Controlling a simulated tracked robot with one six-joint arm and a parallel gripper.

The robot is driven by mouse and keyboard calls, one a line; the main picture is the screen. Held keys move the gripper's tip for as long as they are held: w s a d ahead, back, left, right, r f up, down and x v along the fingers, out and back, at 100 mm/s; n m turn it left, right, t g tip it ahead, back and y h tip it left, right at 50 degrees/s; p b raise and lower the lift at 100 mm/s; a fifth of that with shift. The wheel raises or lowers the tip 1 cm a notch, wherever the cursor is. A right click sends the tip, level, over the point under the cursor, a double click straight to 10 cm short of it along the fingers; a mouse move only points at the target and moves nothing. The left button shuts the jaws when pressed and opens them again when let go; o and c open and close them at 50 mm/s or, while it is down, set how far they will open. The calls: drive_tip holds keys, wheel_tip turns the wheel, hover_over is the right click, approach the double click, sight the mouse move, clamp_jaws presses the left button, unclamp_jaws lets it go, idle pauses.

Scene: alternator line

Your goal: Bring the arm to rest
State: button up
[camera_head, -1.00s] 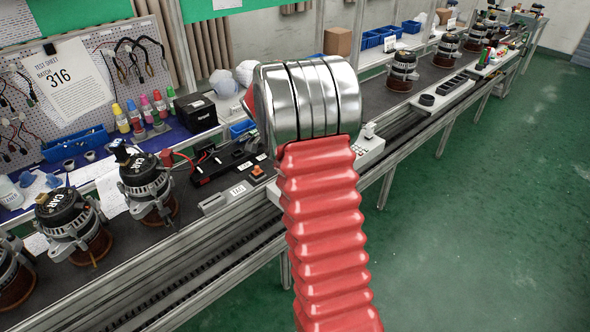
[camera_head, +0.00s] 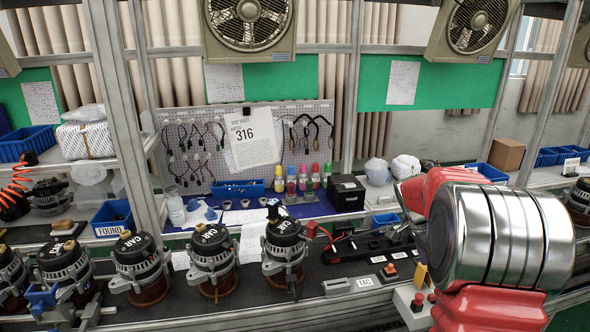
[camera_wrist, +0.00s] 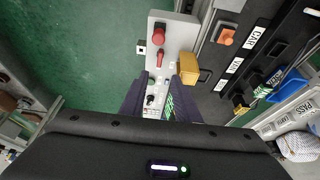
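My arm, red with a silver banded joint (camera_head: 500,235), is bent at the right of the head view, above the front edge of the line. My gripper (camera_wrist: 160,97) shows in the wrist view with its two dark fingers apart. Nothing is seen held between them. It points down over a grey control box (camera_wrist: 172,30) with a red knob and a red switch. A yellow block (camera_wrist: 183,72) lies beside the right finger; whether they touch is unclear. In the head view the fingers are hidden behind or beside the arm.
Several alternators (camera_head: 211,255) stand along the dark conveyor at left. A black power strip (camera_head: 370,247) lies behind the control box (camera_head: 412,306). Coloured bottles (camera_head: 303,178) and a black box (camera_head: 346,193) stand behind. Green floor (camera_wrist: 95,60) beside the line is clear.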

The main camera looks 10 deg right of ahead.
drive_tip(key=s+a+r+n+t+y, duration=0.1)
drive_tip(key=s+a+r+n+t, duration=0.1)
drive_tip(key=s+a+n, duration=0.4)
drive_tip(key=s+a+r+n+t+y, duration=0.1)
drive_tip(key=s+a+r+n, duration=0.4)
drive_tip(key=s+a, duration=0.5)
drive_tip(key=s+a+r+n+t+y, duration=0.2)
drive_tip(key=s+a+n, duration=0.4)
drive_tip(key=a, duration=1)
drive_tip(key=s+r, duration=0.1)
drive_tip(key=s, duration=0.2)
drive_tip(key=shift+a+r+n+t, duration=0.15)
drive_tip(key=shift+r+n+t, duration=0.15)
drive_tip(key=shift+n, duration=0.1)
